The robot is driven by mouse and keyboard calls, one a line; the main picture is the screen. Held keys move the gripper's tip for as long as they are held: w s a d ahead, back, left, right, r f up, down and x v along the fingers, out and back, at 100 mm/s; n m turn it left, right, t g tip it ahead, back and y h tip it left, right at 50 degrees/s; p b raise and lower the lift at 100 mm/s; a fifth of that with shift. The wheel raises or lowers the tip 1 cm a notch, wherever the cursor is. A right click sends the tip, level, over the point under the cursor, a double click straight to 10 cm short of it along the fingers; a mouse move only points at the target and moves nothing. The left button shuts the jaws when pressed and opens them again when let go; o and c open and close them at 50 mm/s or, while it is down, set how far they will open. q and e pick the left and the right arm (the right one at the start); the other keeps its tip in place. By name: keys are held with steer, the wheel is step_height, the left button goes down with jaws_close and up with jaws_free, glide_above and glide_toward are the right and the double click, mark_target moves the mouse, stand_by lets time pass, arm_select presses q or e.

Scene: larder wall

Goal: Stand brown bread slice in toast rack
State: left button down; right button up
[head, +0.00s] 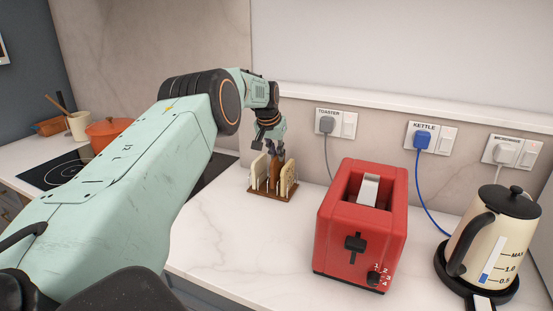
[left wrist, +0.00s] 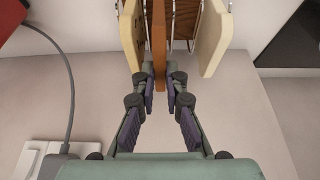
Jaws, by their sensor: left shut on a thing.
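The brown bread slice (left wrist: 159,40) stands on edge between the two fingers of my left gripper (left wrist: 160,80) in the left wrist view. In the head view the brown slice (head: 276,175) is in the toast rack (head: 272,197), between pale slices. My left gripper (head: 274,150) is over the rack and shut on the slice's upper edge. The wooden rack has thin wire dividers. A pale slice (left wrist: 133,32) stands on one side and another pale slice (left wrist: 214,40) on the other. The slice's lower edge is hidden. My right gripper is not in view.
A red toaster (head: 335,235) stands right of the rack, with a kettle (head: 480,240) farther right. Sockets and cords line the wall behind. Clear worktop lies in front of the rack.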

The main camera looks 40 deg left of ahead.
arm_select(q)
steer(key=shift+d+f, duration=0.1)
steer(key=shift+f, duration=0.65)
steer(key=shift+w+a+f, duration=0.2)
steer(key=shift+w+f, duration=0.15)
steer(key=shift+f, duration=0.05)
steer(key=c, duration=1.8)
jaws_free()
steer(key=shift+a, duration=0.1)
steer(key=shift+o, duration=0.6)
steer(key=shift+s, duration=0.15)
steer(key=shift+s+d+r, duration=0.15)
steer(key=shift+d+r, duration=0.1)
steer(key=shift+r, duration=0.05)
steer(key=shift+a+r, duration=0.1)
